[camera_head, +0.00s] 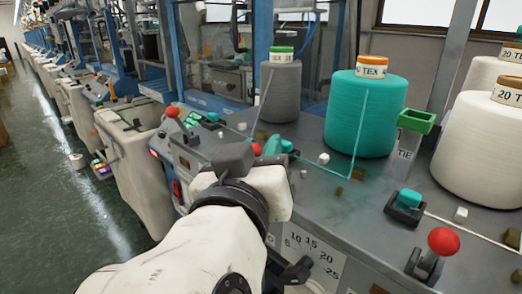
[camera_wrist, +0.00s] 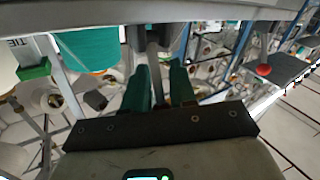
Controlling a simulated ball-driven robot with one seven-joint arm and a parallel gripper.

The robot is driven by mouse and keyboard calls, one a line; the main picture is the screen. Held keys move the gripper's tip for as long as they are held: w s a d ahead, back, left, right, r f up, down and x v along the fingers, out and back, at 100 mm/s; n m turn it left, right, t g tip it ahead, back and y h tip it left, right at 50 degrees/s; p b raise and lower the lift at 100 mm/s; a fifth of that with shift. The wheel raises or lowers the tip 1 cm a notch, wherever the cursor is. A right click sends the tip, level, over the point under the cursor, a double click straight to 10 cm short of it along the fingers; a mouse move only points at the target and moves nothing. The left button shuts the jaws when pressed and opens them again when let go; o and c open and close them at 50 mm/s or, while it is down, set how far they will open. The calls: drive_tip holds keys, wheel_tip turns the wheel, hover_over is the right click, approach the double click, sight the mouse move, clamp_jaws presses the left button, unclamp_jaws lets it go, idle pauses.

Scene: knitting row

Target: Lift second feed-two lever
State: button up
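The second feed-two lever is mostly hidden in the head view; a sliver of its red ball (camera_head: 256,150) shows just beyond my wrist. My gripper (camera_wrist: 160,75) points in among the machine parts there. In the wrist view its two green fingers stand a narrow gap apart, with a grey, bar-like part showing in and beyond the gap. I cannot tell whether the fingers touch it. Another red-balled lever (camera_head: 444,240) stands at the front right, and one more (camera_head: 172,111) stands on the machine to the left. A red ball also shows at the right of the wrist view (camera_wrist: 263,70).
A teal yarn cone (camera_head: 366,115), a grey cone (camera_head: 280,90) and white cones (camera_head: 485,150) stand on the grey top. A green-topped TIE box (camera_head: 415,122) sits between cones. A taut yarn runs near my wrist. The aisle floor (camera_head: 50,190) at left is mostly clear.

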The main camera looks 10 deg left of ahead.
clamp_jaws()
drive_tip(key=shift+r, duration=0.1)
drive_tip(key=shift+w+d+r+g+p, duration=0.15)
drive_tip(key=shift+r+g+p, duration=0.25)
drive_tip(key=shift+p, duration=0.65)
drive_tip(key=shift+w+d+f+m+g+p, duration=0.15)
drive_tip(key=shift+w+f+m+g+p, duration=0.1)
drive_tip(key=shift+m+g+p, duration=0.35)
drive_tip(key=shift+f, duration=0.15)
drive_tip(key=shift+y, duration=0.3)
